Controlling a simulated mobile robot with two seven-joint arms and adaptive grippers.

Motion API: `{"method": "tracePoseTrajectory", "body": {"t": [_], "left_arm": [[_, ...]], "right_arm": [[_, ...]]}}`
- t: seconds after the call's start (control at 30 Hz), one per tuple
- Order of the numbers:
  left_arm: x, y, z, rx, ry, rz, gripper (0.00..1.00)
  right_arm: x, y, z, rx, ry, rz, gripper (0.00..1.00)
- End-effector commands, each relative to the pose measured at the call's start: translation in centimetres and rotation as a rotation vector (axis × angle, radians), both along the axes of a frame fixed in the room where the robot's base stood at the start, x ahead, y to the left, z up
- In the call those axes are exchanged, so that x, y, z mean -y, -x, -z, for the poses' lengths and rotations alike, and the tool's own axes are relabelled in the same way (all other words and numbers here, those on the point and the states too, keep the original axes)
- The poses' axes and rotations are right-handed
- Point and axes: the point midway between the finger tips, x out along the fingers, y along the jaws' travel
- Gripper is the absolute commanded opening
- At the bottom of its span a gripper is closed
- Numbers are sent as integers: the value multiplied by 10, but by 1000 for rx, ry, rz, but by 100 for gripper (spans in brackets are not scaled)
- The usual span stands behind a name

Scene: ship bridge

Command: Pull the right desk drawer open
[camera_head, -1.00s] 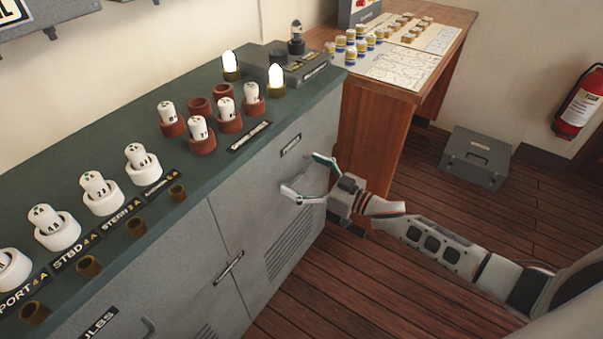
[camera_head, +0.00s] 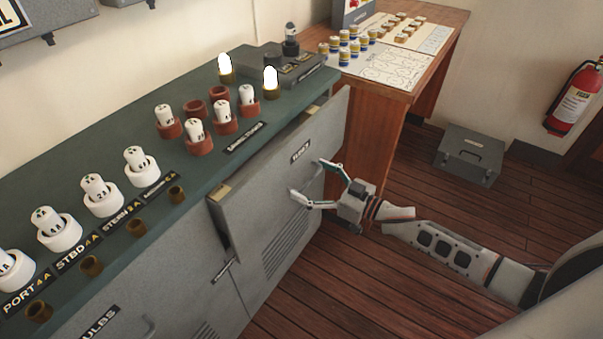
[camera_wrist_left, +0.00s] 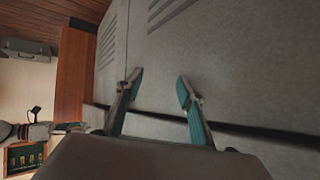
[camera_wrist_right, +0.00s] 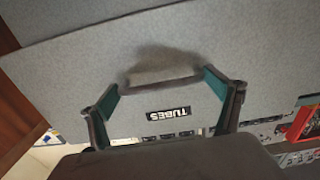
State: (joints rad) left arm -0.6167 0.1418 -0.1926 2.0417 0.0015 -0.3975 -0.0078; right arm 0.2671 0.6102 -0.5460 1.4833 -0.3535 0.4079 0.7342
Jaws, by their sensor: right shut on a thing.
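The right desk drawer (camera_head: 258,190) is grey and stands partly out from the cabinet under the green counter. Its side and an open gap show at its left end.
The green counter (camera_head: 120,160) carries white tubes in holders and two lit bulbs. A wooden chart table (camera_head: 380,120) stands just beyond the drawer's right end. A grey box (camera_head: 470,155) sits on the floor, with a fire extinguisher (camera_head: 575,98) on the wall. The plank floor before the cabinet is clear.

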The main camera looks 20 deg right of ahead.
Motion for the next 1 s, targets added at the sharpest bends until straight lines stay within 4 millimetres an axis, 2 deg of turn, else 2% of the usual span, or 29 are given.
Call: {"method": "tracePoseTrajectory", "body": {"t": [0.1, 0.43, 1.0], "left_arm": [[3, -2, -11, 10, 10, 0, 39], [9, 10, -14, -17, 28, 1, 39], [11, 7, -33, -10, 49, -7, 39]], "right_arm": [[13, 20, -4, -1, -1, -3, 52], [51, 69, -2, -2, -3, -4, 52], [112, 147, -1, -3, -4, -4, 52]]}}
